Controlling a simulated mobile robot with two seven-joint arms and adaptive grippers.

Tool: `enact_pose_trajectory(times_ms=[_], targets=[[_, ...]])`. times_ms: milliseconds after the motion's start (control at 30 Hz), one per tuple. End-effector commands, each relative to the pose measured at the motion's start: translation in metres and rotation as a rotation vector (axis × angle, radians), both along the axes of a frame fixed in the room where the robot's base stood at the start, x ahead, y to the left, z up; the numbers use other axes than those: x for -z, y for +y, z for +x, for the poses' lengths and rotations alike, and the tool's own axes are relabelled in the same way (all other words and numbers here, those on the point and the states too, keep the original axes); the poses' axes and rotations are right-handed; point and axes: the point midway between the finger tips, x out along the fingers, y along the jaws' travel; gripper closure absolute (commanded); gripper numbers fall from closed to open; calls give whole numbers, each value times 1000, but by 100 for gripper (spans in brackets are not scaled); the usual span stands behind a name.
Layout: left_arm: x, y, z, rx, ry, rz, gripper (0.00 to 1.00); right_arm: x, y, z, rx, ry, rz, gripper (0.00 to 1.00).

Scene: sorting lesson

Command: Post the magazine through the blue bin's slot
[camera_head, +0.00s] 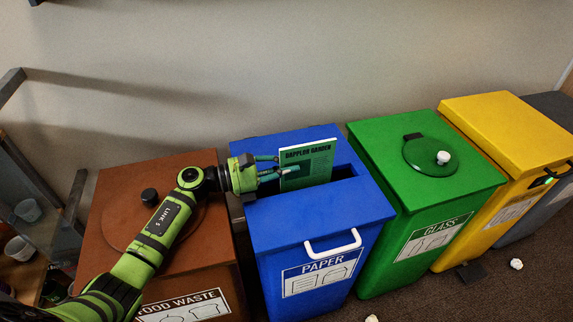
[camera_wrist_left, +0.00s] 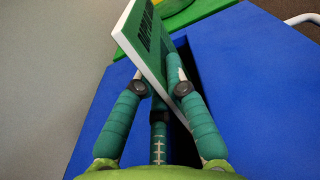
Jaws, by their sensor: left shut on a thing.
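The magazine (camera_head: 310,164) has a green cover with the title "DAPPLED GARDEN" and stands roughly upright at the slot (camera_head: 343,172) of the blue bin (camera_head: 310,215). My left gripper (camera_head: 283,170) comes in from the left and is shut on the magazine's left side. In the left wrist view, the magazine (camera_wrist_left: 150,45) is tilted between the green fingers (camera_wrist_left: 160,85), with the dark slot (camera_wrist_left: 185,65) beside and below it. Its lower edge is hidden, so I cannot tell how far it is inside the slot. My right gripper is not in view.
A brown food waste bin (camera_head: 118,190) stands left, under my left arm. Green (camera_head: 450,200) and yellow (camera_head: 505,130) bins stand right of the blue bin. A white handle (camera_head: 333,244) sticks out at its front. A shelf (camera_head: 45,200) is at far left. Crumpled paper (camera_head: 516,264) lies on the floor.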

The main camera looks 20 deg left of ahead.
Motion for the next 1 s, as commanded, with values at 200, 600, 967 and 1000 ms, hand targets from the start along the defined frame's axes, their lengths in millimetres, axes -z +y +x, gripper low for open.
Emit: enact_pose_trajectory(times_ms=[200,600,967,1000], targets=[[1,0,0,0,1,0,83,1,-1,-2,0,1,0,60],[2,0,0,0,3,1,59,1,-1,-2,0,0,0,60],[2,0,0,0,3,1,59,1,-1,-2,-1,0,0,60],[2,0,-1,0,3,1,59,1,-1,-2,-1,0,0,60]])
